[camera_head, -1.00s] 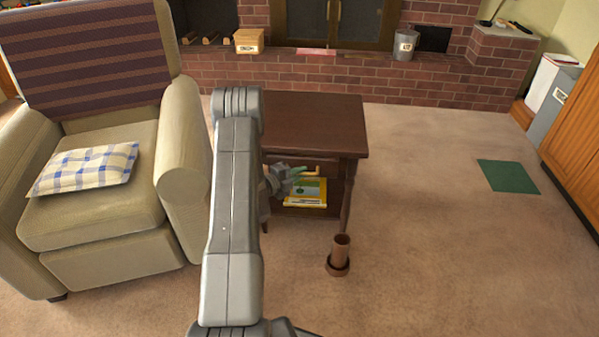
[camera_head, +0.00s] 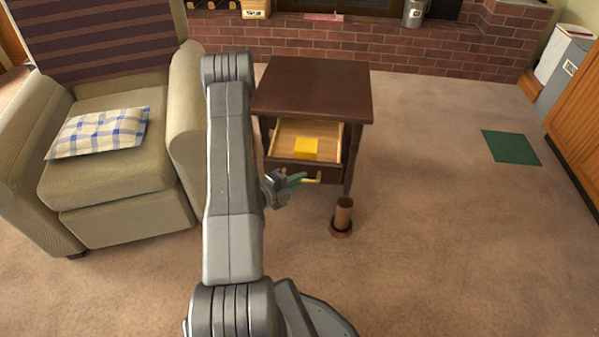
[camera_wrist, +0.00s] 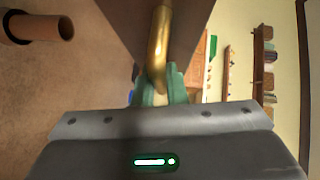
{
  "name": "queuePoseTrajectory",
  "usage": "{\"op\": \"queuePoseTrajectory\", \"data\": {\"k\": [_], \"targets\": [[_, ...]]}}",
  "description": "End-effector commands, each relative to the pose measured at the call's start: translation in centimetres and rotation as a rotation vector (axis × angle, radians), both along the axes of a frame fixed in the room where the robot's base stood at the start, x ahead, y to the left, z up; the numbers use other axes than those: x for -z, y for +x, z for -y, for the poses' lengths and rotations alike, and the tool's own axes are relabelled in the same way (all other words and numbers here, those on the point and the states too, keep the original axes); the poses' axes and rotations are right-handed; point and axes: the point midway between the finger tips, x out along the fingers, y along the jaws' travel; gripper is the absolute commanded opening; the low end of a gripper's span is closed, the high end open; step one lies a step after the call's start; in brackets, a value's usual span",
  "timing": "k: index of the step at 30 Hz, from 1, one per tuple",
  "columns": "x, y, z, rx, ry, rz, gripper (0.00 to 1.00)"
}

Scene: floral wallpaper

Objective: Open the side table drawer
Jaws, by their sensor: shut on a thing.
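The dark wood side table (camera_head: 312,85) stands right of the armchair. Its drawer (camera_head: 336,144) is pulled out toward me, showing a light wood inside with a yellow item (camera_head: 306,149) lying in it. The brass handle (camera_head: 315,181) is on the drawer front. My gripper (camera_head: 296,179) is at the left part of the handle, shut on it. In the wrist view the handle (camera_wrist: 160,45) runs down between the green fingertips (camera_wrist: 160,88) of my gripper.
The beige armchair (camera_head: 122,213) with a checked pillow (camera_head: 98,132) stands close on the left. A brown cylindrical pot (camera_head: 342,216) is on the floor near the table's front right leg. A green mat (camera_head: 511,147) lies at right; carpet between is clear.

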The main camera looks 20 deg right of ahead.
Motion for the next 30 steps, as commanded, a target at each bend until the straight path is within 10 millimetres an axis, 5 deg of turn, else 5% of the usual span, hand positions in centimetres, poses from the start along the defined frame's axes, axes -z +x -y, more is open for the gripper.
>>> {"op": "queuePoseTrajectory", "data": {"k": [13,14,17,30], "targets": [[0.05,-0.3,-0.23,-0.001,0.001,0.0,0.0],[0.05,-0.29,-0.22,-0.001,0.001,0.0,0.16],[0.04,-0.29,-0.21,-0.001,0.001,0.0,0.33],[-0.15,-0.42,-1.07,-0.003,0.001,-0.002,0.33]]}}
